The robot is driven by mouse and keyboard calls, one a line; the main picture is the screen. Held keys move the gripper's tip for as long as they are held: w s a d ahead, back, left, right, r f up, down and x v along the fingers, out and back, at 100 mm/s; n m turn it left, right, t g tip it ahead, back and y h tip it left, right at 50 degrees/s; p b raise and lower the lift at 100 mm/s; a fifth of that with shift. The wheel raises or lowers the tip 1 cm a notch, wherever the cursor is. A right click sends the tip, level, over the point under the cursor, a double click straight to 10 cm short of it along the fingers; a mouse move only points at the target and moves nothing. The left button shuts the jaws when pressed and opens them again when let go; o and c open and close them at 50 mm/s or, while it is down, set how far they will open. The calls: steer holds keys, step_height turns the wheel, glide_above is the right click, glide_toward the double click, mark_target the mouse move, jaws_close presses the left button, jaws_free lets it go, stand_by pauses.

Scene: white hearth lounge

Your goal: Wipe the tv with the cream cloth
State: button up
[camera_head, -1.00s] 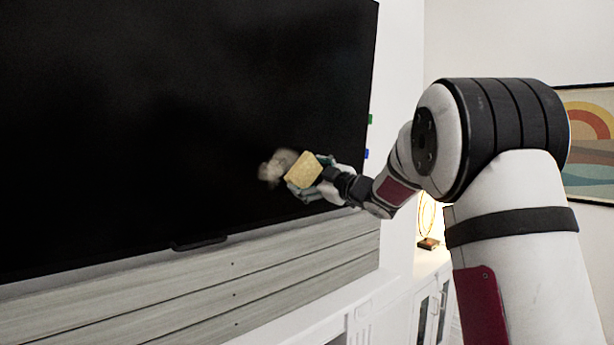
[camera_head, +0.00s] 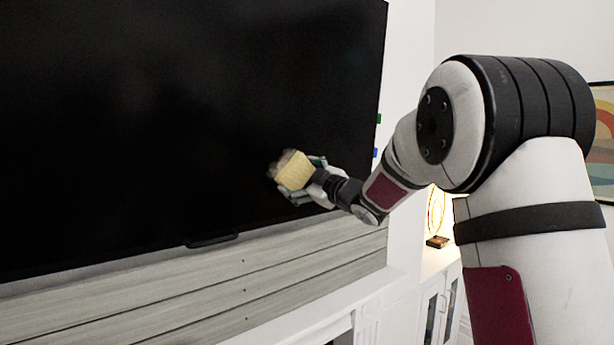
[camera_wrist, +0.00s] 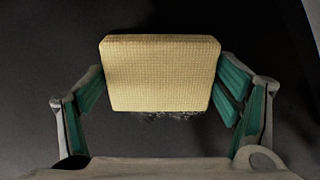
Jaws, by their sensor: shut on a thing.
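The cream cloth (camera_head: 293,171) is a thick, block-like pad in my gripper (camera_head: 300,180), close to the tv screen. In the wrist view the cloth (camera_wrist: 160,72) shows its woven face between the two green finger pads of my gripper (camera_wrist: 160,85), which is shut on it. The tv (camera_head: 150,120) is a large black screen on the wall, filling the left of the head view. The cloth is in front of the lower right part of the screen. A dim smudge shows beside it; I cannot tell if the cloth touches the screen.
Grey wooden panelling (camera_head: 150,290) runs below the tv, above a white mantel (camera_head: 290,325). A lit lamp (camera_head: 437,220) stands on a white cabinet (camera_head: 435,290) at the right. A framed picture (camera_head: 604,130) hangs on the right wall.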

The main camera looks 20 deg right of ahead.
mark_target(309, 165)
steer(key=shift+s+a+p, duration=0.15)
steer(key=shift+s+a, duration=0.3)
steer(key=shift+a, duration=0.8)
steer(key=shift+s+a+p, duration=0.15)
steer(key=shift+s+a, duration=0.25)
steer(key=shift+a, duration=0.9)
steer(key=shift+s+a+p, duration=0.15)
steer(key=shift+s+a, duration=0.3)
steer(key=shift+a, duration=0.8)
steer(key=shift+r+p, duration=0.3)
steer(key=shift+r, duration=1)
steer(key=shift+w+d+p, duration=0.1)
steer(key=shift+w+d, duration=0.4)
steer(key=shift+d, duration=1.2)
steer(key=shift+w+d+p, duration=0.1)
steer(key=shift+w+d, duration=0.45)
steer(key=shift+d, duration=1.15)
steer(key=shift+w+d+p, duration=0.1)
steer(key=shift+w+d, duration=0.4)
steer(key=shift+d, duration=1.2)
steer(key=shift+s+a+p, duration=0.25)
steer(key=shift+a, duration=0.75)
steer(key=shift+s+a+p, duration=0.2)
steer(key=shift+s+a, duration=0.05)
steer(key=shift+a, duration=0.75)
